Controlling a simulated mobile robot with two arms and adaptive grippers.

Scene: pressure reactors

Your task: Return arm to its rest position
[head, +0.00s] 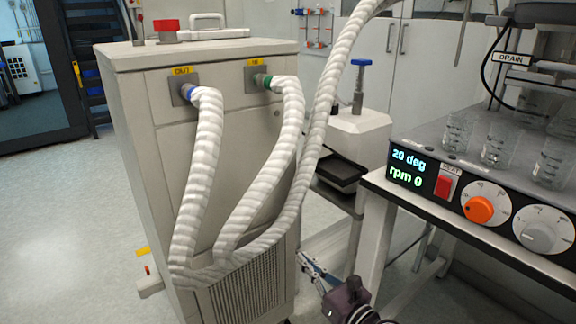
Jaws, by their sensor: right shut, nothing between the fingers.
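My right gripper (312,268) shows low in the middle of the head view, with its dark wrist and arm coming in from the bottom edge. Its fingers are shut and empty. It is in front of the gap between the large beige chiller cabinet (160,115) and the reactor bench (376,180). I cannot tell whether it touches the cabinet's side. My left gripper is not in view.
White ribbed hoses (205,150) loop down the cabinet's front. The bench on the right carries glass beakers (499,147), an orange knob (481,207) and a display (408,168). A white canister (350,135) stands behind. Floor at left (70,220) is clear.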

